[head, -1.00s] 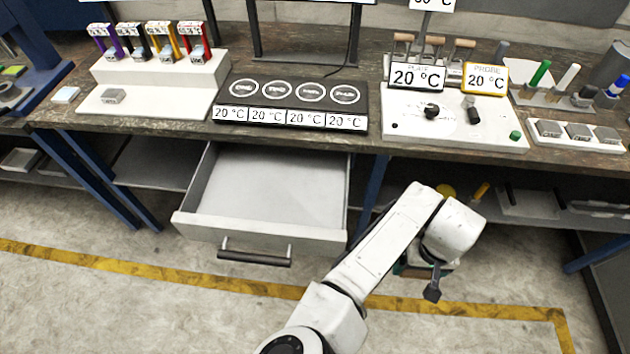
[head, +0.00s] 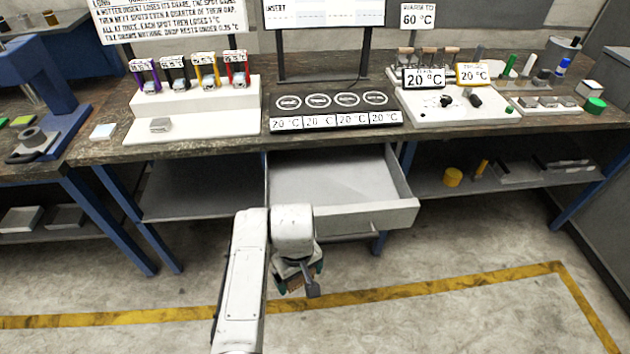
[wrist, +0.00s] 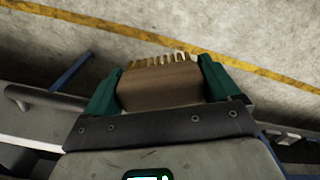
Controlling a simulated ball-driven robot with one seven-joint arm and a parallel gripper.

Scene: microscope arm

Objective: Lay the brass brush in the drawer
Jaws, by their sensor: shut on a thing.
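My gripper (wrist: 164,88) is shut on the brass brush (wrist: 160,84), which has a brown wooden block and a row of brass bristles. In the wrist view the green fingers clasp the block from both sides, and the bristles face away from the palm. In the head view my gripper (head: 298,278) hangs in front of the bench, and the brush is mostly hidden by my wrist. The drawer (head: 397,207) is pulled out and its visible inside is empty. My gripper is in front of the drawer, toward its left side, and my arm hides part of the drawer front.
The bench top (head: 105,148) holds a white stand (head: 200,100) with coloured clips, a dark four-spot plate (head: 335,108) and a white panel (head: 455,110). Grey shelves (head: 205,190) lie beneath, beside the drawer. The floor in front is clear, with a yellow line (head: 420,291).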

